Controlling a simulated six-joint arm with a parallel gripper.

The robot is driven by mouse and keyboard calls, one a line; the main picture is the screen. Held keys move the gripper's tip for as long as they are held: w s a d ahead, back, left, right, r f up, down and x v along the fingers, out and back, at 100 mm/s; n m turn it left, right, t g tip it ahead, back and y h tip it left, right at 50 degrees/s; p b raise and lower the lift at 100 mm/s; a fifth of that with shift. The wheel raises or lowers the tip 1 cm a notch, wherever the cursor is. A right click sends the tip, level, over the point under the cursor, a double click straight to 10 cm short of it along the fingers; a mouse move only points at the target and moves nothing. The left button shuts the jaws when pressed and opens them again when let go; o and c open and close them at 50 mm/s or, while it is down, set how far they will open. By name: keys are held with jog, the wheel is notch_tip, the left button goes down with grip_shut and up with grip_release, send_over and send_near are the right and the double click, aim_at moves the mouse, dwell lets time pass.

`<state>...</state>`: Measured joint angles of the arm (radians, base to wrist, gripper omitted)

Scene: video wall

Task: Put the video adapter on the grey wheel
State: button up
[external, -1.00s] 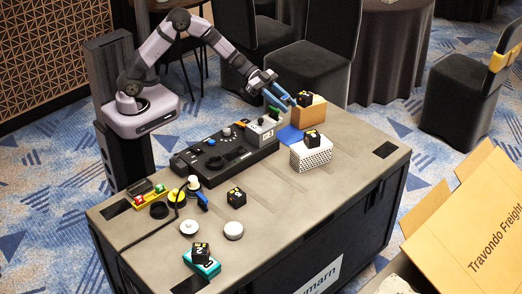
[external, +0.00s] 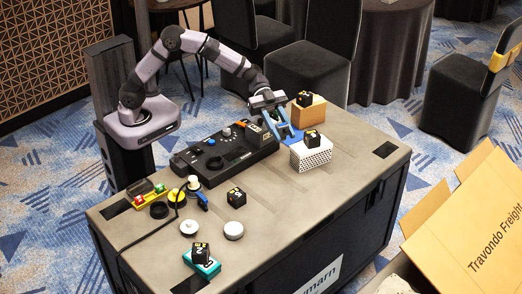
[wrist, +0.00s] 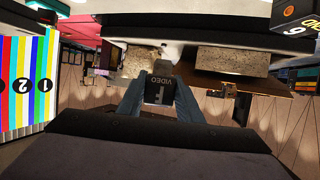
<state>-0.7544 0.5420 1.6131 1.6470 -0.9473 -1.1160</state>
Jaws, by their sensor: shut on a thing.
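My gripper (external: 284,130) is low at the right end of the black console, beside the white perforated box. In the wrist view its blue-grey fingers (wrist: 159,100) are shut on the video adapter (wrist: 160,90), a small dark block marked "VIDEO". The adapter is hard to make out in the external view. A thick, light grey round piece (external: 233,230) lies on the table's front left part, well away from my gripper. A flatter pale disc with a hub (external: 189,227) lies left of it. I cannot tell for certain which is the grey wheel.
Black numbered cubes stand on the perforated box (external: 311,157), the tan box (external: 307,114), the teal box (external: 206,264) and the tabletop (external: 237,196). The black console (external: 225,152) spans the back. The table's right front part is clear.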

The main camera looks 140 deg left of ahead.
jog(key=w+d+m+g+h+b, duration=0.1)
jog(key=w+d+m+h+b, duration=0.3)
jog(key=d, duration=0.9)
jog(key=m+g+h+b, duration=0.1)
jog(key=m+g, duration=0.1)
send_over(234, 226)
jog(key=shift+f+b, duration=1.3)
jog(key=shift+f, duration=6.15)
jog(key=shift+f, duration=0.15)
jog(key=o, duration=1)
